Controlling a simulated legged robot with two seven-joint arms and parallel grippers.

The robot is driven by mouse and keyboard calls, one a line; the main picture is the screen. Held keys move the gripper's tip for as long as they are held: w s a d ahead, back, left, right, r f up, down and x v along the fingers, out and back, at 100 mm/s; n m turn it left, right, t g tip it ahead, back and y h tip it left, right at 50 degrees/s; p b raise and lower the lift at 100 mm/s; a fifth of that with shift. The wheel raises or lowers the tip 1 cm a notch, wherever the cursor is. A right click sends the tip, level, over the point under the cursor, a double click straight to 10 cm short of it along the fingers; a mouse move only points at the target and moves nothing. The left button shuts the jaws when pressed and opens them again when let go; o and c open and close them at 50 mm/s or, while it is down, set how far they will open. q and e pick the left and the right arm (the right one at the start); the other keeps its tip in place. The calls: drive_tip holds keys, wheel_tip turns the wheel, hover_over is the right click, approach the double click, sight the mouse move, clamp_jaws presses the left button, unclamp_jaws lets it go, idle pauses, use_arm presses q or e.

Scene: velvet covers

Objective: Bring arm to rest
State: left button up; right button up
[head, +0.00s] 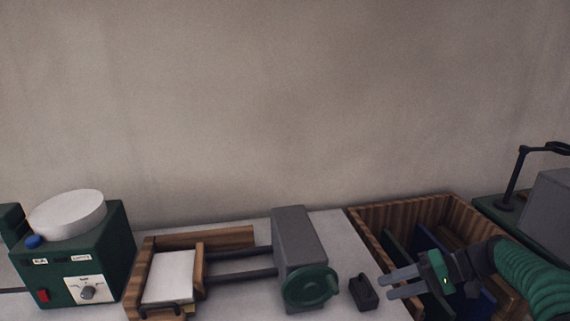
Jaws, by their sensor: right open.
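My right gripper (403,282) comes in from the lower right on a green ribbed arm. Its two grey fingers point left and are apart, with nothing between them. It is over the left part of a wooden crate (372,228), near a small black block (363,292) on the table. My left gripper is not in view.
The crate holds upright dark green and blue panels (428,242). On the pale table (345,228) stand a grey block with a green handwheel (310,287), a wooden holder with a white pad (169,277), and a green device with a white round top (68,215). A black lamp (517,178) stands right.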

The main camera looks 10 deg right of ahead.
drive_tip(key=s+a+f+g+h+p, duration=0.3)
drive_tip(key=s+a+f+h, duration=0.55)
drive_tip(key=a, duration=0.45)
drive_tip(key=s+a+f+n+t+h+p, duration=0.1)
drive_tip(key=s+a+n+h, duration=0.1)
drive_tip(key=s, duration=0.7)
drive_tip(key=shift+a+n+t+h, duration=0.35)
drive_tip(key=shift+n+t, duration=0.05)
drive_tip(key=shift+n, duration=0.2)
drive_tip(key=shift+d+f, duration=0.1)
drive_tip(key=shift+f, duration=0.05)
drive_tip(key=shift+d, duration=0.3)
